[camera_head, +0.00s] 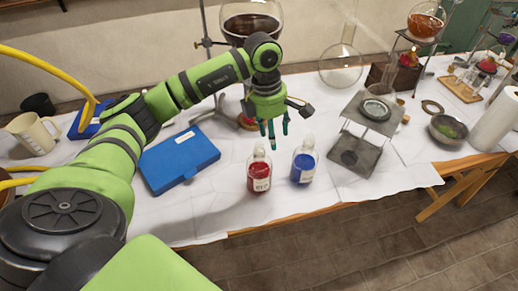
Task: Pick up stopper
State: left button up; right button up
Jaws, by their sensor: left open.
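A bottle with red liquid (259,173) stands upright near the table's front edge, with a pale stopper (259,149) in its neck. Close to its right stands a bottle with blue liquid (303,165), also with a pale stopper (308,139). My left gripper (273,130) points down just behind and above the two bottles. Its fingers are apart and hold nothing, and they look clear of both stoppers. I cannot tell which stopper the task means. My right gripper is not in view.
A blue case (179,160) lies left of the bottles. A metal stand (352,158) with a glass dish is to the right. Large round flasks (250,20) stand at the back. A metal bowl (448,129) is far right. White tabletop is bare around the bottles.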

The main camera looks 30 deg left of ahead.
aim_at(260, 144)
pick_arm(q)
jog(key=shift+y, duration=0.8)
jog(key=a, duration=0.2)
jog(key=a+r, duration=0.1)
jog(key=a, duration=0.1)
jog(key=shift+s, duration=0.25)
jog(key=shift+a+f+p, duration=0.1)
jog(key=shift+f+p, duration=0.3)
jog(key=shift+p, duration=0.1)
notch_tip(260, 144, down, 5)
jog(key=p, duration=0.3)
jog(key=shift+f, duration=0.5)
jog(key=c, duration=1)
jog(key=shift+w, duration=0.1)
